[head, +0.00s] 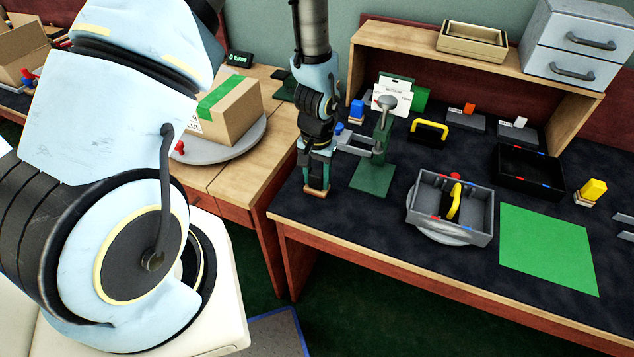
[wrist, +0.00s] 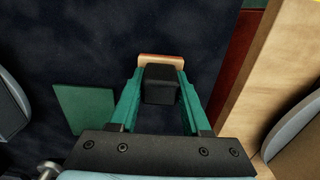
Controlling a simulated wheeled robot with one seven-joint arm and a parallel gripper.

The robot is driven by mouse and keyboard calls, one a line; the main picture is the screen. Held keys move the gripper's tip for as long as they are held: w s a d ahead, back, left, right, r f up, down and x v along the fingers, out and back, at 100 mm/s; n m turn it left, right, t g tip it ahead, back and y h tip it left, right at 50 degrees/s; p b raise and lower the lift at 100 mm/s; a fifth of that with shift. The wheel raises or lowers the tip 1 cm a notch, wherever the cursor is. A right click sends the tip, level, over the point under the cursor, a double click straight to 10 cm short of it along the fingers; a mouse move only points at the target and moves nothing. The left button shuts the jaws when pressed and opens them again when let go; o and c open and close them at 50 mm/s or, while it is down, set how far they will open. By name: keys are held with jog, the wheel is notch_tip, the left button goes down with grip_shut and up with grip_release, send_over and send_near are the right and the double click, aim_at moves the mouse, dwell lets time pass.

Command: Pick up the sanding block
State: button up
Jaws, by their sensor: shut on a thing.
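The sanding block has a black upper part and a tan base. In the wrist view its black part (wrist: 160,84) sits between the two green fingers, with the tan base beyond the fingertips. My gripper (wrist: 160,95) is shut on it. In the head view my gripper (head: 317,168) points straight down over the left end of the dark bench top, and the tan base (head: 316,191) shows below the fingers. The base is on or very close to the bench top; I cannot tell whether it touches. The fingers hide most of the black part in the head view.
A green stand with a grey clamp (head: 373,180) is close to the right of my gripper. A grey divided tray (head: 475,233), a green mat (head: 548,248), a black bin (head: 530,172) and a yellow-topped block (head: 592,190) lie further right. The bench's wooden front edge is near.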

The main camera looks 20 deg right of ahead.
aim_at(317, 172)
grip_shut()
notch_tip(317, 172, up, 10)
jog(key=shift+b, duration=1.15)
